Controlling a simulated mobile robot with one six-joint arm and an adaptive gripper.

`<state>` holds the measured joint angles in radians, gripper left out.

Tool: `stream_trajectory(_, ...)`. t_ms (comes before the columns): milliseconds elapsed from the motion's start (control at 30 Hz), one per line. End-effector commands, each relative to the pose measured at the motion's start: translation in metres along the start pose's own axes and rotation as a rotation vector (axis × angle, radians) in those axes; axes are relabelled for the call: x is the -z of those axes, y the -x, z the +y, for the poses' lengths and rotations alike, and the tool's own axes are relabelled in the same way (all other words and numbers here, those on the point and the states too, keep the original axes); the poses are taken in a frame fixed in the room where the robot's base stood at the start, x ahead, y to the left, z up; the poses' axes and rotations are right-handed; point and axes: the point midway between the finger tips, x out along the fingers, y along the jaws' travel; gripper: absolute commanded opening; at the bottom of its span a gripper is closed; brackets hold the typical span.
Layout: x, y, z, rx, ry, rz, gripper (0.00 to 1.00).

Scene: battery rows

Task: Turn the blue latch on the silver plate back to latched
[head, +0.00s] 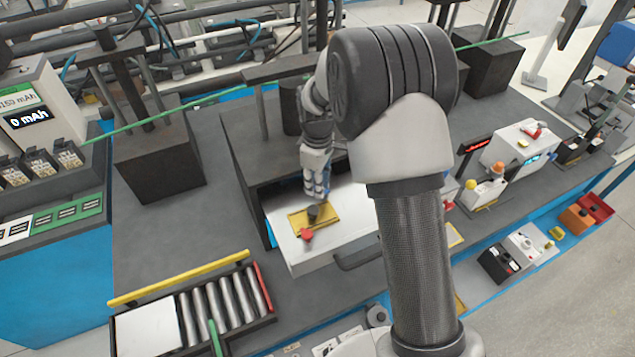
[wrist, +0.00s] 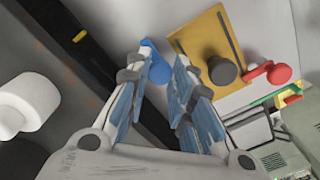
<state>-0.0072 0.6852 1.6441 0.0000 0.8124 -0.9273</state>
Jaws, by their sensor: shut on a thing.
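The blue latch (wrist: 158,70) shows in the wrist view between the tips of my gripper (wrist: 166,62), and the jaws are shut on it. It sits on a pale silver-grey plate (wrist: 125,20) beside a dark edge. In the head view the plate is the pale drawer-like top (head: 335,232), and my gripper (head: 317,190) points down at its back left part. The latch cannot be made out there behind the fingers. Its exact turn angle is hard to tell.
A yellow plate (wrist: 209,45) with a dark round knob (wrist: 222,70) lies close beside my gripper. A red lever (wrist: 278,74) is just beyond the knob. A dark housing (head: 240,140) stands around the plate's back and left. A roller tray (head: 220,310) is at the front left.

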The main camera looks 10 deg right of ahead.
Motion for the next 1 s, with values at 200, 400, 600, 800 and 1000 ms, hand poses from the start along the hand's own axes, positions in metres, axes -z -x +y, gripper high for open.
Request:
stream_trajectory(200, 0.0001, 0.0001, 0.0002, -0.001, -0.129, 0.001, 0.00)
stream_trajectory(400, 0.0002, 0.0002, 0.0003, -0.001, -0.307, 0.001, 0.00)
stream_trajectory(600, 0.0002, 0.0004, 0.0003, -0.001, -0.498, 0.001, 0.00)
stream_trajectory(800, 0.0002, 0.0005, 0.0003, -0.001, -0.688, 0.001, 0.00)
stream_trajectory(1000, 0.0002, 0.0005, 0.0003, -0.001, -0.878, 0.001, 0.00)
